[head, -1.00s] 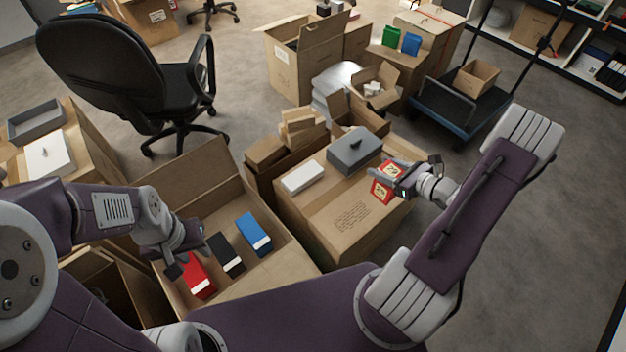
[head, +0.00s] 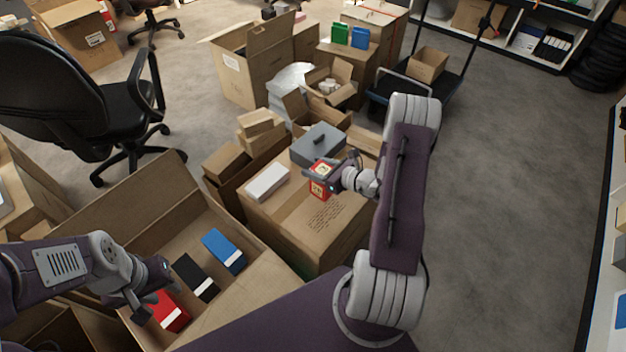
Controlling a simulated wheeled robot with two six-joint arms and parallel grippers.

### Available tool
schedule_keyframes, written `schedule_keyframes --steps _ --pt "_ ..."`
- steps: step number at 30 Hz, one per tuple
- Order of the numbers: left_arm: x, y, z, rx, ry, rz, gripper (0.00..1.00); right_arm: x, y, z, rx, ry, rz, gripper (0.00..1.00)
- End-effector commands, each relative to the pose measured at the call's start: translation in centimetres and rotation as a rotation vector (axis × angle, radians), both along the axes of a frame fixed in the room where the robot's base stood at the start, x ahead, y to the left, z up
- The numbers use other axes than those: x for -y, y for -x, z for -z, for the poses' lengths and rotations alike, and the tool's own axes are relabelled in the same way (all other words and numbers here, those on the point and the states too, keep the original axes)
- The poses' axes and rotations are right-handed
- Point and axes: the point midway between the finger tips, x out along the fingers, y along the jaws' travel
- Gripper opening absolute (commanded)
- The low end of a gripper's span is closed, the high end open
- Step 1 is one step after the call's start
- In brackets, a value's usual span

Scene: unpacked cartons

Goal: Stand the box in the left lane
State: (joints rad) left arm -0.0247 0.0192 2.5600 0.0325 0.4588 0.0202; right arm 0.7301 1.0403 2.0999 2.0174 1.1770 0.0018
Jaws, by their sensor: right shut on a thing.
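A small red box (head: 320,182) with a pale printed panel is in my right gripper (head: 338,177), whose jaws are shut on it. It is over the top of a closed brown carton (head: 290,222), in front of a grey case (head: 318,146) and right of a white box (head: 267,182). I cannot tell whether it touches the carton. My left gripper (head: 152,290) looks open and empty, low over an open carton (head: 262,290). In that carton stand a red item (head: 170,314), partly hidden by my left gripper, a black item (head: 196,277) and a blue item (head: 224,250).
Smaller brown boxes (head: 256,122) stand behind the closed carton. A black office chair (head: 60,100) is at the left. A blue trolley (head: 390,95) carrying a small carton (head: 427,65) stands at the back. The floor (head: 500,200) at the right is clear.

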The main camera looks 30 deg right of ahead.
Motion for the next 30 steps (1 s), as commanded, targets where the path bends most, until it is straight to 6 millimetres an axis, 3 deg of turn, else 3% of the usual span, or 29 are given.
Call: schedule_keyframes --steps 8,15,25,26,28,30 --pt "0.0 0.0 0.5 0.000 0.000 0.000 0.36 -0.7 -0.9 1.0 0.001 0.000 0.002 0.00" --pt "0.0 0.0 2.3 0.000 0.000 0.000 0.36 -0.7 -0.8 4.8 0.000 0.000 0.001 0.00" --pt "0.0 0.0 2.4 0.000 0.000 0.000 0.36 -0.7 -0.8 5.0 0.001 0.000 0.001 0.00" --pt "0.0 0.0 2.3 0.000 0.000 0.000 0.36 -0.7 -0.8 5.0 0.000 0.000 0.001 0.55" --pt "0.0 0.0 2.3 0.000 0.000 0.000 0.36 -0.7 -0.8 4.9 0.000 0.000 0.001 0.72" --pt "0.0 0.0 2.3 0.000 0.000 0.000 0.36 -0.7 -0.8 4.9 0.000 0.000 0.001 0.72"
